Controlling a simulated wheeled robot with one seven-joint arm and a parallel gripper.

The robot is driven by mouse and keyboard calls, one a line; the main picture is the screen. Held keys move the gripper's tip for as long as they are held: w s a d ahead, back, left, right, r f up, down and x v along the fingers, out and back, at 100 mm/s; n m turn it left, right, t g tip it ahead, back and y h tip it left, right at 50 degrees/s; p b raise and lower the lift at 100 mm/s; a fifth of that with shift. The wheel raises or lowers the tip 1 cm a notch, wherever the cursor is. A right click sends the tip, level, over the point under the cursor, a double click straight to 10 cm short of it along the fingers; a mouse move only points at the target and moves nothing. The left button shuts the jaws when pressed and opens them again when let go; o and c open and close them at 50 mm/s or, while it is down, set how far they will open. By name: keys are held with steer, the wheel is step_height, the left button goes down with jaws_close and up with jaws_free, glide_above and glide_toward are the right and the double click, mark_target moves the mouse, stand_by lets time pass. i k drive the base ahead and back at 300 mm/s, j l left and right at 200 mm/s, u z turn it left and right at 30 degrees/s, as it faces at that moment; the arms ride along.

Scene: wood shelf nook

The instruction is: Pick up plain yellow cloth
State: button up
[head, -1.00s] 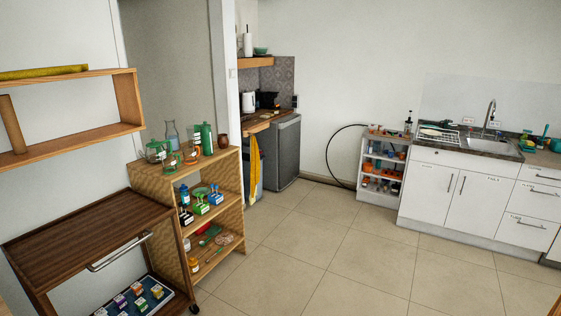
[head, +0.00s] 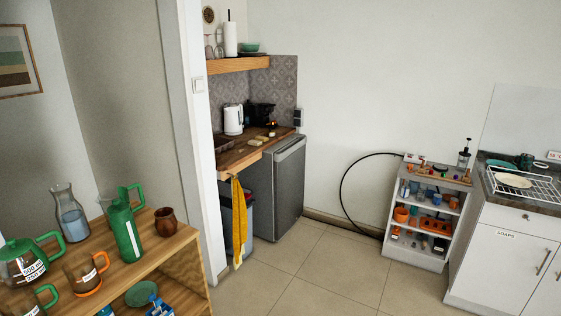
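A plain yellow cloth (head: 239,222) hangs down from the front edge of a wooden counter (head: 240,156), left of the middle in the head view. Its lower end hangs in front of a bin-like grey container below the counter. Nothing visible touches the cloth apart from the counter edge area; how it is hung is too small to tell. My gripper does not show in the head view.
A wooden shelf (head: 176,254) with a green bottle (head: 125,232), glass jugs and mugs stands at the near left. A grey fridge (head: 287,187) is right of the cloth. A white shelf unit (head: 400,246) and sink cabinet (head: 505,256) stand right. Tiled floor (head: 318,268) between is clear.

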mark_target(262, 138)
steer(key=i+u, duration=0.1)
steer(key=i, duration=0.35)
steer(key=i+l+u, duration=0.1)
steer(key=i, duration=0.4)
steer(key=i+l+u, duration=0.15)
steer(key=i, duration=0.3)
steer(key=i+l+u, duration=0.1)
steer(key=i, duration=0.4)
steer(key=i+l+u, duration=0.1)
steer(key=i+l, duration=0.15)
steer(key=i, duration=0.2)
